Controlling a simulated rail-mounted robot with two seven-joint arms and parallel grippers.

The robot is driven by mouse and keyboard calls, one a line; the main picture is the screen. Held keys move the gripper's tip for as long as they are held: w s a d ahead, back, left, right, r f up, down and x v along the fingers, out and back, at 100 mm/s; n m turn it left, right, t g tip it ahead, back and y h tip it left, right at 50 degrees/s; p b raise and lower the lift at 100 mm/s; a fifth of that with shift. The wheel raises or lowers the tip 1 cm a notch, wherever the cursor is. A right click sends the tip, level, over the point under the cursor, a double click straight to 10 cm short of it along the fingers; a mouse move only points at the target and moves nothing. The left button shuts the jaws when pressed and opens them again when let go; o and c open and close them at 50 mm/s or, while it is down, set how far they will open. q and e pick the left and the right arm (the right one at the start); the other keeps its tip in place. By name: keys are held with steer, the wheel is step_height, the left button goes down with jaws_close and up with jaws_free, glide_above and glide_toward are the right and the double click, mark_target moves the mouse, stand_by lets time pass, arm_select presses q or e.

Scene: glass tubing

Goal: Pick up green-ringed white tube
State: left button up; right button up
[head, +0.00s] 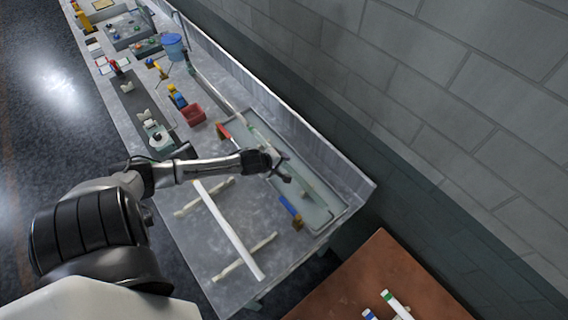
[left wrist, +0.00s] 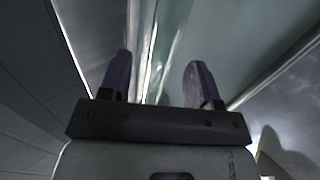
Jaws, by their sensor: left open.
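A white tube with a green ring (head: 397,304) lies at the bottom edge of the head view, on a brown table (head: 390,268). Its lower end is cut off by the frame. A blue-ringed tube (head: 370,315) lies beside it. My left gripper (head: 288,179) is over the grey-green tray on the bench, well away from the brown table. In the left wrist view its two fingers (left wrist: 160,82) are apart, with no object clearly held between them. My right gripper is not in view.
A long white tube (head: 230,232) rests across two pale bars on the bench. A red bin (head: 193,114) and a blue bucket (head: 173,46) stand farther back. A raised edge and wall border the bench.

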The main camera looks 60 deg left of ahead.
arm_select(q)
steer(key=shift+w+f, duration=0.3)
steer(key=shift+c, duration=0.3)
jaws_close()
steer(key=shift+r, duration=0.1)
